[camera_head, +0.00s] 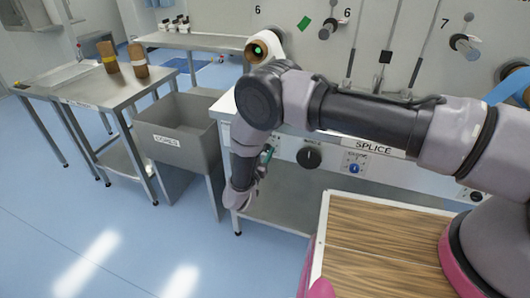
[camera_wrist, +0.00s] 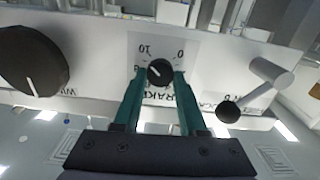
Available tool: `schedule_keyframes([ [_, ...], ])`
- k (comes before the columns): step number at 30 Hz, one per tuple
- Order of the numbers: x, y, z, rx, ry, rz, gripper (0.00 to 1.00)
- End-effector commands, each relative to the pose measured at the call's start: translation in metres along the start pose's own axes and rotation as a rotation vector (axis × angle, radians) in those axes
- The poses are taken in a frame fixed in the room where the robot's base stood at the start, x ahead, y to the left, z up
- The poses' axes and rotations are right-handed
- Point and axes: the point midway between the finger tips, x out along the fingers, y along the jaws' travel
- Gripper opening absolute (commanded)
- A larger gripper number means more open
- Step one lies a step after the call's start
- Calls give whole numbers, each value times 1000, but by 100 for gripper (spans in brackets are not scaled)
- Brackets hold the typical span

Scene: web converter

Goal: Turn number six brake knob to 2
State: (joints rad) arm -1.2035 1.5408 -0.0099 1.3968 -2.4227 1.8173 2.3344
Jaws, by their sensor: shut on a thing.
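A small black knob (camera_wrist: 160,72) with a white pointer line sits on a white label in the wrist view. The label appears upside down, with 10 at upper left, 0 at upper right and partly covered brake lettering below. The pointer slants toward the upper left, on the 10 side. My gripper (camera_wrist: 160,76) has its two green fingers shut on the knob's sides. In the head view my gripper (camera_head: 267,155) is at the bench's front panel, and my arm hides the knob there.
A large black knob (camera_wrist: 32,62) is beside the gripper; the head view shows it too (camera_head: 309,157). A grey lever (camera_wrist: 262,85) projects on the other side. A blue knob (camera_head: 354,168), a grey bin (camera_head: 178,128) and a wood-topped surface (camera_head: 385,240) are nearby.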

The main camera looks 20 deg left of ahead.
Motion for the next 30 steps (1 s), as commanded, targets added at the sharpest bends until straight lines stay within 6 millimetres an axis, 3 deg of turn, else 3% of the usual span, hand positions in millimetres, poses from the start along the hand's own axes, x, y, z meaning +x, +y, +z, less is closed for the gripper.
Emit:
schedule_keyframes([
  [8,-1,-2,0,-174,1,-3,0],
  [30,-1,-4,1,-873,3,-2,0],
])
